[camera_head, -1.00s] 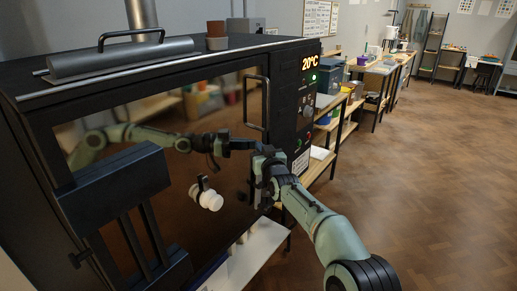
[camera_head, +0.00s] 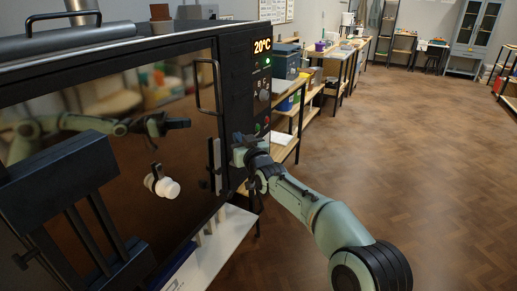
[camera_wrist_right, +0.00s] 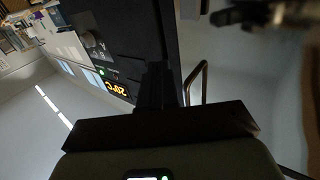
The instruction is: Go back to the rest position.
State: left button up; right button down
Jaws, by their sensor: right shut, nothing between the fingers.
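My right gripper (camera_head: 240,150) is in front of the right part of the black kiln (camera_head: 235,75), below and right of its door handle (camera_head: 218,85) and apart from it. Its jaws are shut and empty. In the right wrist view the dark fingers (camera_wrist_right: 160,88) are together, with the handle (camera_wrist_right: 196,85) beside them and nothing held. The picture there is upside down. My left gripper is not in view. The glossy door shows a mirror image of a green arm.
A white plug (camera_head: 162,185) sticks out of the door. A lit 20°C display (camera_head: 262,46) is on the kiln's right panel. Shelves and workbenches (camera_head: 310,95) with boxes line the wall behind. The wooden floor (camera_head: 420,130) to the right is open.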

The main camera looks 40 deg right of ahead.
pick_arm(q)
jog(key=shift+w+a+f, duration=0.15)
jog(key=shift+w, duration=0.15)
pick_arm(e)
jog(key=s, duration=0.1)
jog(key=s+d, duration=0.1)
jog(key=s, duration=0.3)
jog(key=shift+d+f, duration=0.15)
jog(key=shift+d, duration=0.25)
